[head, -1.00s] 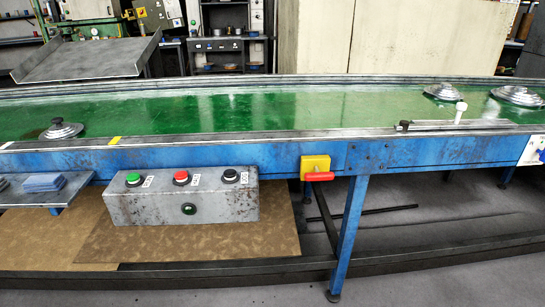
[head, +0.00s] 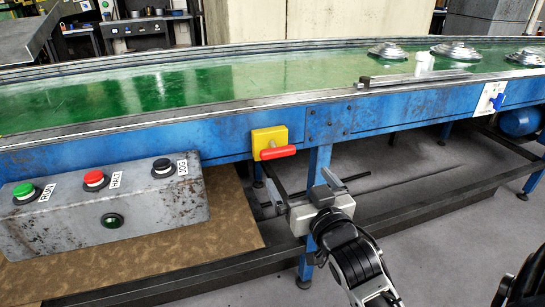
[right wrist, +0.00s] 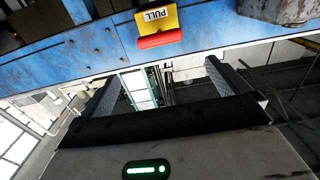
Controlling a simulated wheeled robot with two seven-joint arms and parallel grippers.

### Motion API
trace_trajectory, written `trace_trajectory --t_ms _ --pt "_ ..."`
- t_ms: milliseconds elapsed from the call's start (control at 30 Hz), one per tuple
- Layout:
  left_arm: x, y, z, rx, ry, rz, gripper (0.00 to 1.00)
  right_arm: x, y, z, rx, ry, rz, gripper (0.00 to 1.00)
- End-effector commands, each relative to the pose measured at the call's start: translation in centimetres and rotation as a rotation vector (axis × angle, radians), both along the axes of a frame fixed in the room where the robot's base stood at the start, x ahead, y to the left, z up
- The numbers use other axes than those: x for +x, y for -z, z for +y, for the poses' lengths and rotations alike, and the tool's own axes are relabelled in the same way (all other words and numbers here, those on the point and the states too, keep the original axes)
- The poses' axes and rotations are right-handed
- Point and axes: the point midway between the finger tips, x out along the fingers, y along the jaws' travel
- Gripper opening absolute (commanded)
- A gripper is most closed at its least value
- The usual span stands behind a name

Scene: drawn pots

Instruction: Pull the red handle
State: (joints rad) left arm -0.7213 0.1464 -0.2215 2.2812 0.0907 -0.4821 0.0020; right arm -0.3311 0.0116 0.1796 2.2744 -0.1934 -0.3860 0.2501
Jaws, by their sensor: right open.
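The red handle (head: 278,152) sticks out from a yellow plate (head: 268,138) on the blue side of the conveyor in the head view. In the right wrist view the red handle (right wrist: 160,39) is near the top, under the yellow plate (right wrist: 156,19) marked PULL. My right gripper (head: 301,188) is open and empty, below and a little to the right of the handle, apart from it. Its two fingers (right wrist: 162,83) show spread in the right wrist view, with nothing between them. My left gripper is not in view.
A grey control box (head: 105,210) with green, red and black buttons stands left of the handle. The green conveyor belt (head: 200,86) carries several metal lids (head: 455,50) at the right. A blue leg (head: 318,168) stands behind my right gripper.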

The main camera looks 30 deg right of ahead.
Motion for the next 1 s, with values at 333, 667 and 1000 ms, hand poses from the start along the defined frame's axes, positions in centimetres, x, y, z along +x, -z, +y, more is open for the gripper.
trace_trajectory --t_ms 333,667,1000 --pt "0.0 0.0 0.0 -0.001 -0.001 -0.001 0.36 6.6 -0.2 -1.5 -0.003 -0.003 0.0 1.0" --pt "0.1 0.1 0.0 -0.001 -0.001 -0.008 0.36 12.8 -0.1 -3.0 -0.001 -0.003 0.003 1.0" --pt "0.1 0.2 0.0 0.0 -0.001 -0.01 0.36 14.8 0.0 -3.5 -0.001 -0.004 0.005 1.0"
